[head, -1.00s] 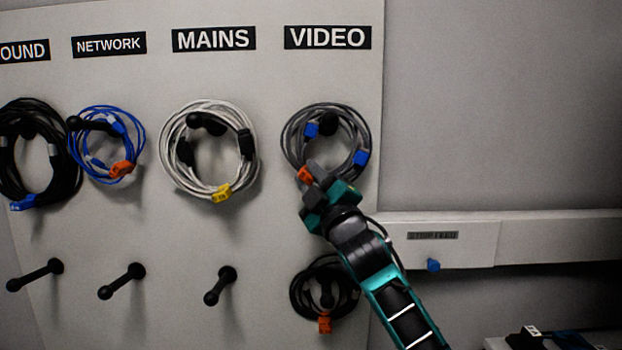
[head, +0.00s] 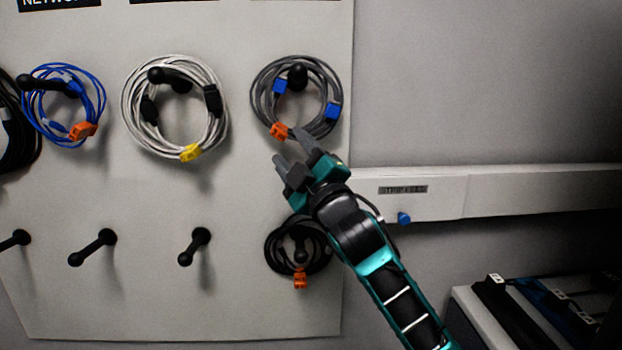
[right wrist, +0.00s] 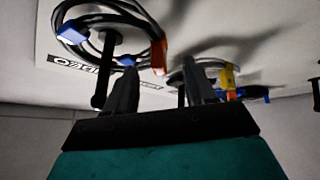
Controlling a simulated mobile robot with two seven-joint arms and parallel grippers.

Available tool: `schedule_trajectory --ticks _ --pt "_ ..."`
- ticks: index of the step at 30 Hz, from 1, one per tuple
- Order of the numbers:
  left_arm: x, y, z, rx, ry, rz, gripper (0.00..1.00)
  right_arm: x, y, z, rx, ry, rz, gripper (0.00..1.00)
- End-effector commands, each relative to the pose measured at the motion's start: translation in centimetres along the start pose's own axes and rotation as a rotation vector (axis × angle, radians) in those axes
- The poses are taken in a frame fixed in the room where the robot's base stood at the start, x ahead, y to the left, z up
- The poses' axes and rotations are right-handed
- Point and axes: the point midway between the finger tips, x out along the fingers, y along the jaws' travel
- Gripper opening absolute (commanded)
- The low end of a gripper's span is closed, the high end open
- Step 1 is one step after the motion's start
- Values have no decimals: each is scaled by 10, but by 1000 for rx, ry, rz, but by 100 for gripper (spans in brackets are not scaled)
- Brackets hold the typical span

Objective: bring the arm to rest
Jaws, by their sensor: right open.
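My right gripper (head: 290,150) is open and empty, just below the grey cable coil (head: 318,72) in the head view. That coil hangs on a black peg and has blue connectors and an orange tag (head: 279,131). In the right wrist view my two fingers (right wrist: 157,90) stand apart with nothing between them. The coil (right wrist: 95,22) and its orange tag (right wrist: 159,56) show beyond the fingers. My left gripper is not in view.
A white coil (head: 127,105), a blue coil (head: 30,112) and a black coil (head: 275,262) hang on the pale board (head: 150,300). Bare pegs (head: 93,247) stick out below. A wall trunking (head: 520,190) and a bin of cables (head: 463,297) are at right. The wall at upper right is clear.

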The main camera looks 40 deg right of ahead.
Motion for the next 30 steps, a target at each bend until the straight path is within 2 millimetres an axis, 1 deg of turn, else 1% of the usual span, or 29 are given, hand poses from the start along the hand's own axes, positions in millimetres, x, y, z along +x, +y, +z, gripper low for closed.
schedule_trajectory --ticks 1,3,6,10,15,23,26,29,30 --pt "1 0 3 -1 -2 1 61 -12 -2 1 -1 -1 -3 55" --pt "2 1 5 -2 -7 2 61 -26 -2 1 -2 -1 -3 55" --pt "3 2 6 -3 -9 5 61 -43 -2 1 -1 -1 -3 55" --pt "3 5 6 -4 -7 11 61 -60 -2 1 1 -1 -3 55" --pt "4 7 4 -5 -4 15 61 -72 0 0 1 0 0 55" --pt "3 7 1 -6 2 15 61 -75 -1 0 2 -1 -3 55" --pt "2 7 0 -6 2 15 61 -78 -17 6 32 -16 -40 55" --pt "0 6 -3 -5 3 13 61 -90 -58 19 114 -58 -137 55" --pt "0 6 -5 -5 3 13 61 -99 -81 26 162 -85 -190 55"
